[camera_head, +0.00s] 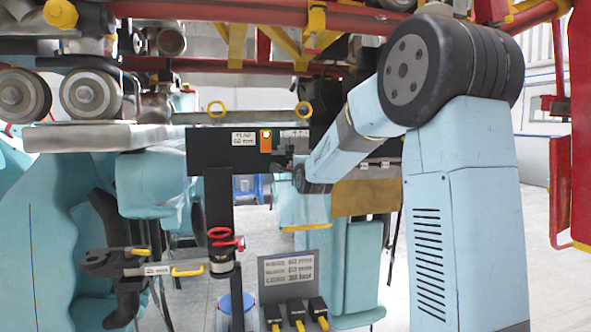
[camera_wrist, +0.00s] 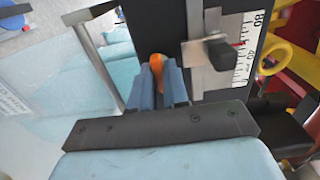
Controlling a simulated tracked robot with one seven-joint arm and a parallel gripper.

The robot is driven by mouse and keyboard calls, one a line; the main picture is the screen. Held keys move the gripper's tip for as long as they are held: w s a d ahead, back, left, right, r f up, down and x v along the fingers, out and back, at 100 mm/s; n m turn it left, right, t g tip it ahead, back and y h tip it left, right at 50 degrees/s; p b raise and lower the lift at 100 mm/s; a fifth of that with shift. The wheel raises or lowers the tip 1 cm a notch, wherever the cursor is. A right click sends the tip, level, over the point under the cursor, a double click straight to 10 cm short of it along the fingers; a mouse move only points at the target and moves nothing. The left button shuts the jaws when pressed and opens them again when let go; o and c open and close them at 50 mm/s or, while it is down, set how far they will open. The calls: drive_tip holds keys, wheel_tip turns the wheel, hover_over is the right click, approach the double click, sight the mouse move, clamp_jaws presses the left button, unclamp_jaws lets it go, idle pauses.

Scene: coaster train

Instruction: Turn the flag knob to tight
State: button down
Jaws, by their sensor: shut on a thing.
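In the wrist view my gripper (camera_wrist: 160,82) has its two blue fingers shut on a small rounded orange piece (camera_wrist: 157,63), which looks like the flag knob. The fingers cover its sides, and I cannot read its turn position. In the head view the black panel (camera_head: 212,160) carries a small white label (camera_head: 243,138) and an orange block with a light face (camera_head: 266,141). The end of my arm reaches the panel's right part, just below and right of that block. My fingertips are too small and dark there to make out.
In the wrist view a dark block with a red pointer (camera_wrist: 218,52) sits beside a white scale (camera_wrist: 250,50), close right of my fingers. In the head view a red handwheel (camera_head: 222,240) and yellow-handled bar (camera_head: 188,270) lie below. Red rails (camera_head: 240,12) run overhead.

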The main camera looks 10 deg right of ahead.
drive_tip(key=shift+d+f, duration=0.25)
drive_tip(key=shift+f, duration=0.05)
drive_tip(key=c, duration=1.4)
unclamp_jaws()
drive_tip(key=shift+o, duration=1.2)
drive_tip(key=shift+a+r, duration=0.1)
drive_tip(key=shift+r, duration=0.05)
drive_tip(key=shift+s, duration=0.1)
